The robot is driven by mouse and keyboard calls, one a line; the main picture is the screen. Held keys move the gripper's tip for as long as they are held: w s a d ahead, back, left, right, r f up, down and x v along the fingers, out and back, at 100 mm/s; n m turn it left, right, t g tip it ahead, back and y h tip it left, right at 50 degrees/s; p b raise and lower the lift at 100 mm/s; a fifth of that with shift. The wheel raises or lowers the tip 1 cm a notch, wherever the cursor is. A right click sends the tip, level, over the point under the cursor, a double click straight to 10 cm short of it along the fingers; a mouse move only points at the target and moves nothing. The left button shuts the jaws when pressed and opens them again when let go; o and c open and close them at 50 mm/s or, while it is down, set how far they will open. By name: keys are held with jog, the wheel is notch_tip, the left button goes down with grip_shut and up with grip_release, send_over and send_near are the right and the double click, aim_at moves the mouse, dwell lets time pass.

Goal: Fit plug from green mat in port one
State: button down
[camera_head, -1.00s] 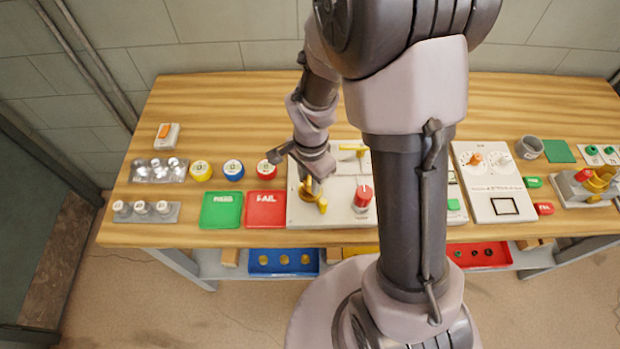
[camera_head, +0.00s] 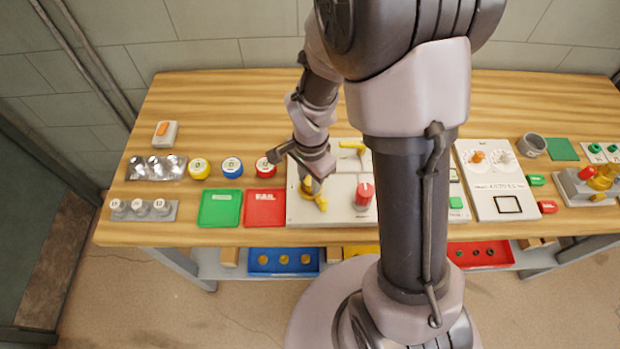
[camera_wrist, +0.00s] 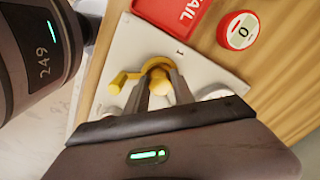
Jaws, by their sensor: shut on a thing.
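The plug sits within a yellow ring with a side lever (camera_wrist: 122,82), at the place marked 1 on the white panel (camera_wrist: 118,45). I cannot tell how deep the plug sits. In the head view my gripper (camera_head: 314,184) is low over the left of the panel (camera_head: 300,214), at the yellow ring (camera_head: 321,203). The plug is hidden there. The green mat (camera_head: 562,150) at the back right is bare.
A red knob (camera_head: 364,195) and another yellow handle (camera_head: 352,147) are on the same panel. Green (camera_head: 219,209) and red (camera_head: 264,208) trays lie left of it. Round coloured items (camera_head: 232,168) stand behind them. A grey cup (camera_head: 532,146) is at right.

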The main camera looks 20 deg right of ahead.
jog(key=shift+f+b, duration=0.3)
dwell(0.4)
